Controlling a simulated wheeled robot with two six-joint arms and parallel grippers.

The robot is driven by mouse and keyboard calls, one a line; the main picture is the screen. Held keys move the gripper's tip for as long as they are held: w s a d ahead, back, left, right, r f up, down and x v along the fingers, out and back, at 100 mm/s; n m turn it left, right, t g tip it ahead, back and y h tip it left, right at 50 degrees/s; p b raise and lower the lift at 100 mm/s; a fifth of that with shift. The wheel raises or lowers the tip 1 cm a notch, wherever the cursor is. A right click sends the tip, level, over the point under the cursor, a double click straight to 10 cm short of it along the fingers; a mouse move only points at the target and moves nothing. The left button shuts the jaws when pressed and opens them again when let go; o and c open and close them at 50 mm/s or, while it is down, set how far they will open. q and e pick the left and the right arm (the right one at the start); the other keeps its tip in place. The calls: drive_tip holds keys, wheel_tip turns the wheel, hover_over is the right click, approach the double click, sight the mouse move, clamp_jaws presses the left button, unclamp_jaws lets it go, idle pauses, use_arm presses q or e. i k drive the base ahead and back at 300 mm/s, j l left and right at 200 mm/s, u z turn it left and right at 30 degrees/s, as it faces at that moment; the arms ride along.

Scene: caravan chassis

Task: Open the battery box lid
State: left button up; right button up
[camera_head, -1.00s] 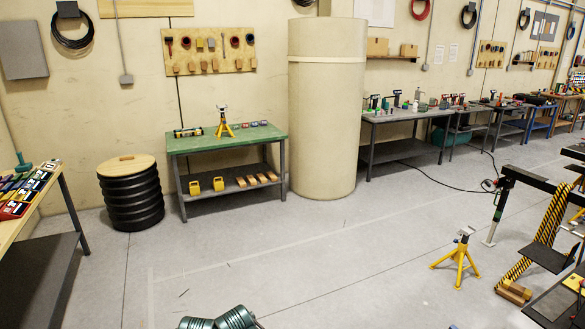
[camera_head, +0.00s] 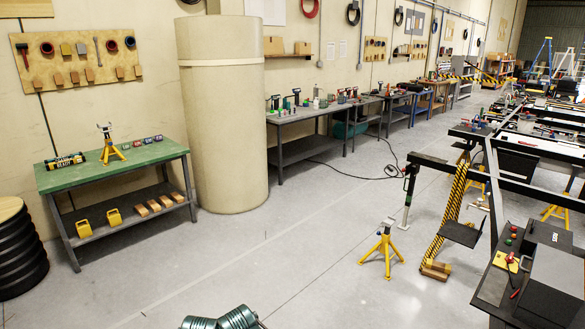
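Dark boxes show on the chassis at the right edge of the head view. One is a box with a dark grey top (camera_head: 548,235); a larger grey flat-topped panel (camera_head: 556,270) and a black block (camera_head: 548,303) lie nearer. I cannot tell for sure which is the battery box, and no raised lid shows. The nearer pieces are cut by the picture edge.
The black chassis frame (camera_head: 450,168) runs along the right. A green workbench (camera_head: 120,166) and beige column (camera_head: 222,115) stand left. The middle floor (camera_head: 290,265) is clear.

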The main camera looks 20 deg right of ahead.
sight(553, 287)
drive_tip(key=i+z, duration=0.15)
drive_tip(key=z, duration=0.25)
drive_tip(key=i+z, duration=0.15)
drive_tip(key=z, duration=0.25)
drive_tip(key=i+z, duration=0.15)
drive_tip(key=z, duration=0.25)
drive_tip(key=i+j+z, duration=0.1)
drive_tip(key=z, duration=0.35)
drive_tip(key=i+j+z, duration=0.1)
drive_tip(key=i+z, duration=0.15)
drive_tip(key=z, duration=0.2)
drive_tip(key=i+j+z, duration=0.2)
drive_tip(key=z, duration=0.3)
drive_tip(key=i, duration=0.05)
